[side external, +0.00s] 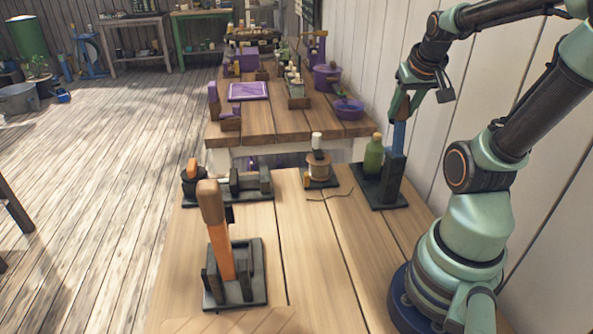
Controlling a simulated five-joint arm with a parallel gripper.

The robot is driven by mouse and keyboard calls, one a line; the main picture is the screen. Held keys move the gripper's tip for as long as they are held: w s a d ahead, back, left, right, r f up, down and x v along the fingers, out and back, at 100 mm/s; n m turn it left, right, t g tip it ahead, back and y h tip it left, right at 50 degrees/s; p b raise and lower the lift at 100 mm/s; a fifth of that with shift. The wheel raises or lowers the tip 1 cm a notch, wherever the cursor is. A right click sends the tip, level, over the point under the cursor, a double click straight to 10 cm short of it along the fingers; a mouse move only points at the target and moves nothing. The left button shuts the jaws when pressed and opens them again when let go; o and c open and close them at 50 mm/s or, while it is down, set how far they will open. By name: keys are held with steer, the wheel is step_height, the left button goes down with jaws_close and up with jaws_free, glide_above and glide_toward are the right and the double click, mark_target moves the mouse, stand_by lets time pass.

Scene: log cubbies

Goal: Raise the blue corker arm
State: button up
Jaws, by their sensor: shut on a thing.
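The blue corker arm (399,136) stands roughly upright at the right of the near table, with a brown grip at its top. It rises from a dark corker stand (393,178) on a flat dark base. A green bottle (373,158) stands on the same base, just left of the arm. My gripper (403,97) is at the top of the blue arm, shut on its grip. The fingers and grip overlap, so the exact contact is hard to see.
An orange lever with a wooden handle (218,240) stands on a dark base in front. A spool (318,166) and a dark fixture (240,185) sit left of the corker. The plank wall (385,45) is close on the right. The table middle is mostly clear.

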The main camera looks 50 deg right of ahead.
steer(key=shift+a, duration=0.1)
steer(key=shift+s+a+f, duration=0.2)
steer(key=shift+s+a, duration=0.4)
steer(key=shift+s, duration=0.05)
steer(key=o, duration=1)
steer(key=shift+v, duration=4.05)
